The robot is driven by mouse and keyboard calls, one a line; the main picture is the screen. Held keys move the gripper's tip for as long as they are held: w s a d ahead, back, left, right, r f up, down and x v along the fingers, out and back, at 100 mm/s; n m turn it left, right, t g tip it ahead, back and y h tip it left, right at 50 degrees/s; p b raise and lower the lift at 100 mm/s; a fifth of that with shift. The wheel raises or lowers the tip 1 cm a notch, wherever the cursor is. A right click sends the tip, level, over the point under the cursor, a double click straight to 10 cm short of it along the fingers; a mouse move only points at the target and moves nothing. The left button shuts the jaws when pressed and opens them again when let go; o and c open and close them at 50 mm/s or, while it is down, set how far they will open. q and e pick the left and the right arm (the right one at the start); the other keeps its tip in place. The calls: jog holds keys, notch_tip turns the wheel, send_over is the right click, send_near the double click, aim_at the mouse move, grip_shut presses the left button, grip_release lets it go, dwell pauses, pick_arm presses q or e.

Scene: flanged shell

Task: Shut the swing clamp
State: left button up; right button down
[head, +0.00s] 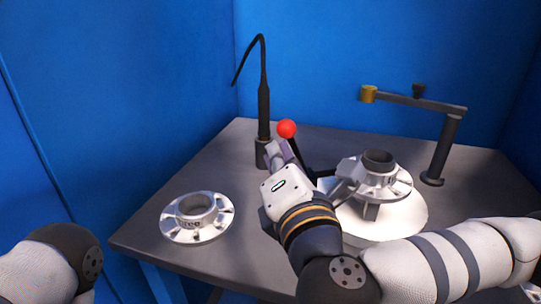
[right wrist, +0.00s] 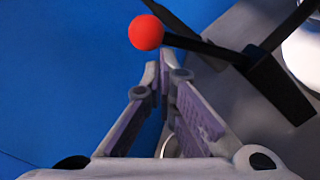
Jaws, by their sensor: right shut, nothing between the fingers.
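The swing clamp shows a black lever (head: 298,153) with a red ball knob (head: 286,128) at its upper end. The lever rises from a dark base beside the white round fixture and leans up to the left. In the right wrist view the red knob (right wrist: 146,32) is just beyond the fingertips, with the black lever (right wrist: 200,46) running right to a black block (right wrist: 272,85). My right gripper (head: 277,152) is shut and empty, just below the knob; I cannot tell whether it touches the lever. Its fingertips (right wrist: 165,76) are close together. My left gripper is out of view.
A flanged part (head: 378,183) sits on the white round fixture (head: 412,222). Another flanged ring (head: 170,225) lies on the table's left. A black post (head: 445,150) with a brass-tipped arm stands at right. A thin black wand (head: 264,105) stands behind the gripper. Blue walls enclose the table (head: 215,165).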

jog(key=shift+d+r+m, duration=0.2)
jog(key=shift+m, duration=0.2)
jog(key=shift+d+r, duration=0.1)
jog(key=shift+r, duration=0.1)
